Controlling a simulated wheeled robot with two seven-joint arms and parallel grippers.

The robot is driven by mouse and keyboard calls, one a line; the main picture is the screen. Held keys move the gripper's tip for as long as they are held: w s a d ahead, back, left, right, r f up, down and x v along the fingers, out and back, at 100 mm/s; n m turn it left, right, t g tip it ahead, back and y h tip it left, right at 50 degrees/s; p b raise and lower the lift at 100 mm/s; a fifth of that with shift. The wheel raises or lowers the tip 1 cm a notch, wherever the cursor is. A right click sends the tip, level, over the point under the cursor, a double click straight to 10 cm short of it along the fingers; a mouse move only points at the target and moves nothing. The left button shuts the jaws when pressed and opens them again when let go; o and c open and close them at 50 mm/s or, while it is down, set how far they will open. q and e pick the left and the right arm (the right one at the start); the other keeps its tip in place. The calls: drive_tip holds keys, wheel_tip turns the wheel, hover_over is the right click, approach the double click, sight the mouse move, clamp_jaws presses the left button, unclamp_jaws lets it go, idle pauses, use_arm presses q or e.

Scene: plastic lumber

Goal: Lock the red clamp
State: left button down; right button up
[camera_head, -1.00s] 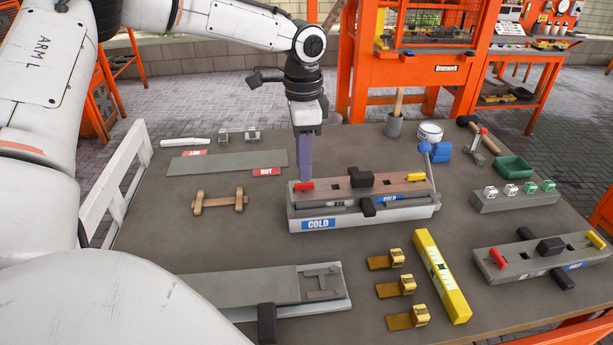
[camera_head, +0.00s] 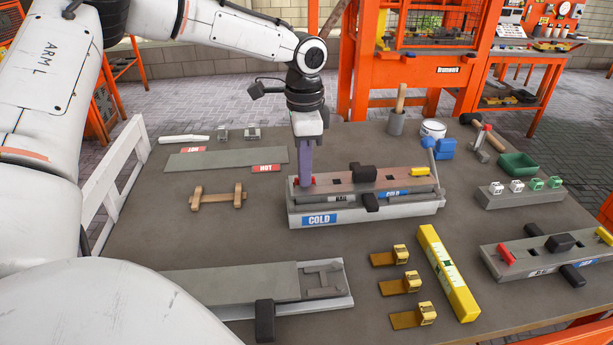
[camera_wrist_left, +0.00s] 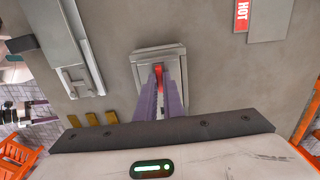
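The red clamp (camera_head: 313,181) is a small red handle at the left end of the grey mould labelled COLD (camera_head: 360,216), in the middle of the table. My left gripper (camera_head: 304,183) points straight down with its purple fingers at the red clamp, hiding its middle in the head view. In the left wrist view the red clamp (camera_wrist_left: 158,74) shows between the two fingertips. A narrow gap remains between the fingers; whether they press on the clamp I cannot tell.
A yellow clamp (camera_head: 420,172) sits at the mould's right end, with a black block (camera_head: 363,175) between. A second mould (camera_head: 545,256) with its own red handle (camera_head: 506,256) is at right. A yellow level (camera_head: 447,272) lies in front. A wooden piece (camera_head: 217,197) lies left.

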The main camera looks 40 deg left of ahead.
use_arm(q)
drive_tip(key=shift+r+m+p, duration=0.15)
drive_tip(key=shift+m+p, duration=0.35)
drive_tip(key=shift+m, duration=0.1)
drive_tip(key=shift+m+p, duration=0.4)
drive_tip(key=shift+m, duration=0.3)
drive_tip(key=shift+m+p, duration=0.3)
drive_tip(key=shift+m, duration=0.8)
drive_tip(key=shift+m+p, duration=0.3)
drive_tip(key=shift+m, duration=0.2)
drive_tip(key=m, duration=0.2)
drive_tip(key=shift+m+p, duration=0.3)
drive_tip(key=shift+p, duration=0.1)
drive_tip(key=shift+m, duration=0.6)
